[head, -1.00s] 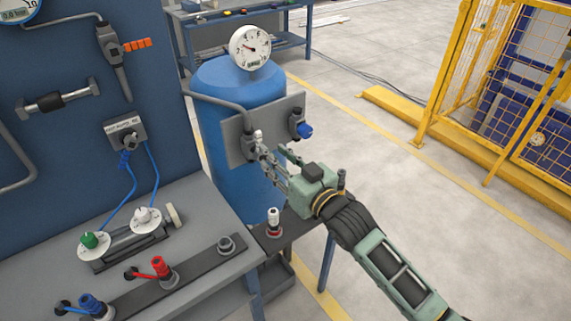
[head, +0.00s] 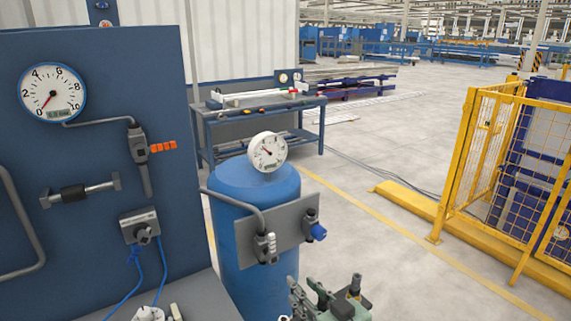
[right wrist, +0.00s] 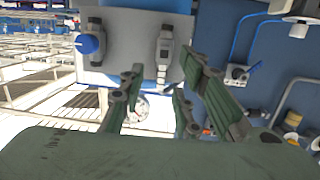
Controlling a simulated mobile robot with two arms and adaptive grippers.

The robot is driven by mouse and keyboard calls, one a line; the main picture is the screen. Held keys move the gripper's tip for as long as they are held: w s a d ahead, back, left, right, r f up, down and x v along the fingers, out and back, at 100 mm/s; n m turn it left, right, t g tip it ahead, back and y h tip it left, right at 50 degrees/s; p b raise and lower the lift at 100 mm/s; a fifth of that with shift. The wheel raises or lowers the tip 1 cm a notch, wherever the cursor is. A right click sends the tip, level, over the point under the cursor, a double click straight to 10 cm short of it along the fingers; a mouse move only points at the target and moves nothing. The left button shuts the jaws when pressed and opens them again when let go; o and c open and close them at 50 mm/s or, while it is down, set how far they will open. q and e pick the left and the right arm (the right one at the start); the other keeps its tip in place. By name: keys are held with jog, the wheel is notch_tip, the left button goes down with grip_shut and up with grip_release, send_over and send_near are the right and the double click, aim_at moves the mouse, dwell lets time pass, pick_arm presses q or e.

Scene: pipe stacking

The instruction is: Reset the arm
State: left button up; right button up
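My right gripper (head: 305,294) shows at the bottom edge of the head view, in front of and below the grey plate on the blue tank. Its green fingers are spread with nothing visible between them, as the right wrist view (right wrist: 158,100) also shows. The grey plate (head: 285,240) carries a valve with a pale handle (head: 272,245) on its left and a blue-knobbed valve (head: 317,231) on its right. In the wrist view the plate appears upside down beyond the fingers, apart from them. My left gripper is in neither view.
The blue tank (head: 245,205) with a white gauge (head: 267,152) stands beside the blue panel (head: 100,160). A workbench (head: 262,107) stands behind. A yellow fence (head: 490,165) is at the right. The floor between is mostly clear.

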jog(key=s+d+f+m+g+h, duration=0.1)
jog(key=s+d+f+g+h, duration=0.35)
jog(key=s, duration=0.55)
jog(key=s+d+f+m+g+h, duration=0.1)
jog(key=s+d+f+m+g, duration=0.15)
jog(key=s+d+f, duration=0.6)
jog(key=s+d+f+g+h, duration=0.2)
jog(key=s+f+g, duration=0.25)
jog(key=s, duration=0.75)
jog(key=s+f+x, duration=0.1)
jog(key=s+x, duration=0.2)
jog(key=x, duration=0.9)
jog(key=s+d+x, duration=0.1)
jog(key=s+x, duration=0.2)
jog(key=x, duration=0.9)
jog(key=s+d+f+g, duration=0.1)
jog(key=s+d+f, duration=0.2)
jog(key=s+f, duration=1.4)
jog(key=shift+s+f+g, duration=0.3)
jog(key=shift+s+g, duration=0.05)
dwell(0.5)
